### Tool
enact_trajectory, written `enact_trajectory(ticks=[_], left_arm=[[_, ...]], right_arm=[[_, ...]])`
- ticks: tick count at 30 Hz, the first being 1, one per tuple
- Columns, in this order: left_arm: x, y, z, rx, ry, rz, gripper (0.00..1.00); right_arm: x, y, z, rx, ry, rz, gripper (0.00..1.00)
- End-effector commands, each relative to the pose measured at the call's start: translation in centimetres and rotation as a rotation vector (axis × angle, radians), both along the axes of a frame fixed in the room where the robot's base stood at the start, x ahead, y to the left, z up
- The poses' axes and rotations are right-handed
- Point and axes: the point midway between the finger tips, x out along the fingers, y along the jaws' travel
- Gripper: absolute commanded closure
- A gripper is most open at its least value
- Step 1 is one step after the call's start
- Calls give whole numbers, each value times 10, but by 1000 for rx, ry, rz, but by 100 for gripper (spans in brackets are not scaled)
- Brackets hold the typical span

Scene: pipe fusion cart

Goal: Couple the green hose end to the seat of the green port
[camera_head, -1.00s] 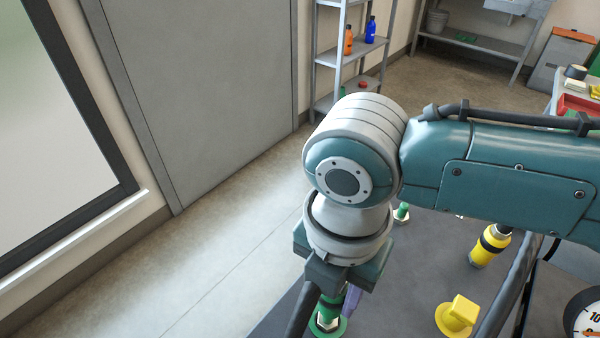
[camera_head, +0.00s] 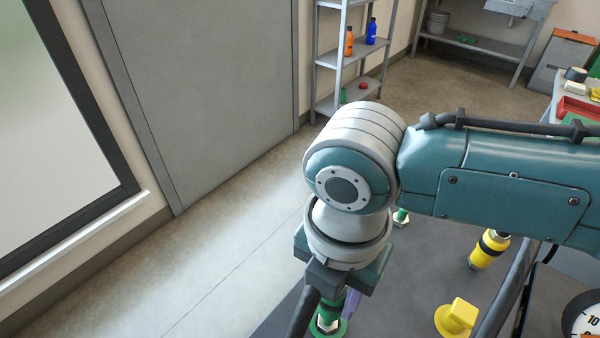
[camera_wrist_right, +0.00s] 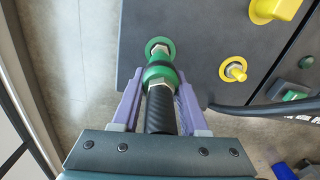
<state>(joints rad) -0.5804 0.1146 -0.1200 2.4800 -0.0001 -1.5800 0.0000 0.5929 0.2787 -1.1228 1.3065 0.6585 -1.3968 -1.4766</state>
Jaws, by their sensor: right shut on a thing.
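My right gripper (camera_head: 338,296) is shut on the green hose end (camera_wrist_right: 158,74), a green collar with a metal hex nut on a black hose (camera_wrist_right: 161,112). Its two purple fingers show on either side of the hose in the wrist view (camera_wrist_right: 160,98). The green port (camera_wrist_right: 160,42), a green ring with a metal hex seat, is on the dark cart top directly ahead of the hose end. My left gripper is out of view.
A gauge (camera_head: 585,315) is at the lower right. A shelf (camera_head: 340,60) stands at the back.

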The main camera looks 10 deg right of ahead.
Motion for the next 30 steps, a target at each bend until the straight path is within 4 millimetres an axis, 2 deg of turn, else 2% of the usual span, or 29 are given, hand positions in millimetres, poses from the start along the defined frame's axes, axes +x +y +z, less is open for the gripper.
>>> enact_trajectory(ticks=[30], left_arm=[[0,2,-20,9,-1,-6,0]], right_arm=[[0,0,-24,1,-1,0,100]])
